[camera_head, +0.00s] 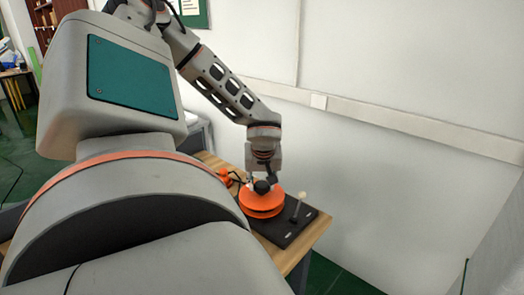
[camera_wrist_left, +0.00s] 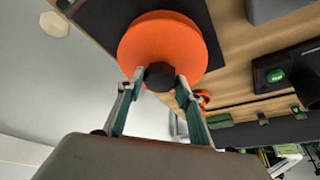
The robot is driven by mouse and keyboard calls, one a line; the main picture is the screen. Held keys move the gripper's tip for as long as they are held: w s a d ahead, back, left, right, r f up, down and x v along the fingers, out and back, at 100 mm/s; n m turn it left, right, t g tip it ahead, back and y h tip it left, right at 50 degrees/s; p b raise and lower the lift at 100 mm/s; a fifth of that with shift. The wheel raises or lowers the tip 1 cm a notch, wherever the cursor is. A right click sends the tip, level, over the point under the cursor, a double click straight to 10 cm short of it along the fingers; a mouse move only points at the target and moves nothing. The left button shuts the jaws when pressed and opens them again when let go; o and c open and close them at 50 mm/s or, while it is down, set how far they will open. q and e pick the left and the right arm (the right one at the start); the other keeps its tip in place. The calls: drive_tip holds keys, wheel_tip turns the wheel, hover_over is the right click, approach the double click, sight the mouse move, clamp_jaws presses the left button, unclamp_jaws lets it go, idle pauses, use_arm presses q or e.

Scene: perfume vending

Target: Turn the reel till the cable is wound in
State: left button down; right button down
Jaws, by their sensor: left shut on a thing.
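The orange reel (camera_head: 260,207) sits on a black base board (camera_head: 288,236) on the wooden table. In the left wrist view the reel (camera_wrist_left: 165,42) shows as a round orange disc with a dark knob (camera_wrist_left: 160,76) at its near edge. My left gripper (camera_head: 262,181) reaches down from above to this knob. In the left wrist view its two fingers (camera_wrist_left: 158,80) are closed on the knob from both sides. I cannot make out the cable clearly. My right gripper is in neither view.
A pale-topped post (camera_head: 299,204) stands on the board right of the reel. A small orange piece (camera_head: 224,177) lies left of it. A dark box with a green button (camera_wrist_left: 275,75) shows in the left wrist view. The white wall (camera_head: 400,180) is close behind.

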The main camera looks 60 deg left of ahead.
use_arm(q)
drive_tip(key=shift+d+f, duration=0.1)
drive_tip(key=c, duration=1.4)
unclamp_jaws()
drive_tip(key=v, duration=1.2)
drive_tip(key=shift+s, duration=0.1)
